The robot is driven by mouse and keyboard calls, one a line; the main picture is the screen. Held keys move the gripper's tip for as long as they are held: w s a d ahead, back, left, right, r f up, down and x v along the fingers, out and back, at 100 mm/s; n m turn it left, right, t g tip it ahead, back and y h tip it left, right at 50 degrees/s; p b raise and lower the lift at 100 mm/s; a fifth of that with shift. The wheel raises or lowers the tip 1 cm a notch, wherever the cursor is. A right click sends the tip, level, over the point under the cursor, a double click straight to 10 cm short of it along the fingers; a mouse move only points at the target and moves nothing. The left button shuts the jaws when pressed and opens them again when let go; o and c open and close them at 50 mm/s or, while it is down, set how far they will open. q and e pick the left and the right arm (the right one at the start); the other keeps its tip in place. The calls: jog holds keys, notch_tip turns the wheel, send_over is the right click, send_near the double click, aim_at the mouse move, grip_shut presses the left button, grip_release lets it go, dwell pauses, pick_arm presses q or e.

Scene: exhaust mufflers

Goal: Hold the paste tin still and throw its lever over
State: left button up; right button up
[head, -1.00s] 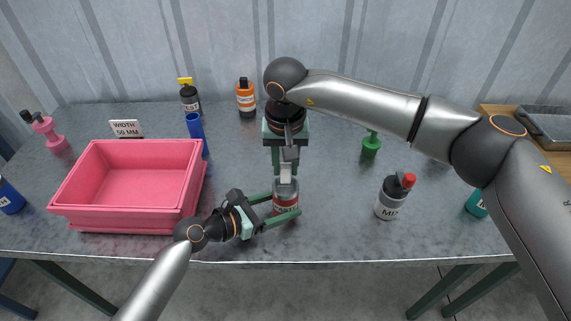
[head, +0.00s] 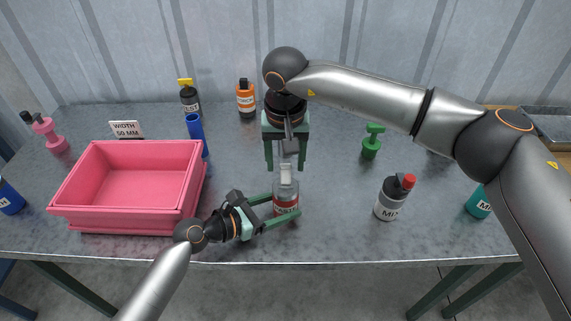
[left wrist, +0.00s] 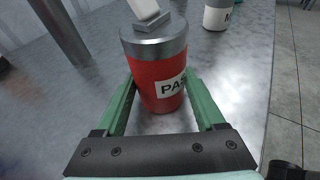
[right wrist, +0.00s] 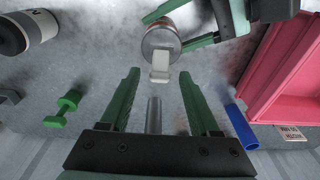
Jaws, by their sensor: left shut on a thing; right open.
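The paste tin (head: 286,200) stands upright near the table's front edge, red with a grey top and a partly hidden label. My left gripper (head: 285,208) is shut on its sides; the left wrist view shows one green finger on each side of the red body (left wrist: 158,88). The pale lever (head: 286,173) rises from the tin's top and leans to the upper left in the left wrist view (left wrist: 146,10). My right gripper (right wrist: 160,82) is open, fingers pointing down, behind and above the tin. The lever (right wrist: 160,66) appears just beyond its fingertips, apart from them.
A pink crate (head: 190,212) stands left of the tin, with a blue tube (head: 195,128) behind it. Orange (head: 246,100) and dark (head: 190,98) bottles stand at the back.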

aim_at(286, 175)
notch_tip(286, 175, up, 10)
jog(key=s, duration=0.1)
dwell(0.4)
pick_arm(q)
jog(key=o, duration=1)
jog(key=shift+c, duration=0.2)
jog(key=shift+a, duration=0.1)
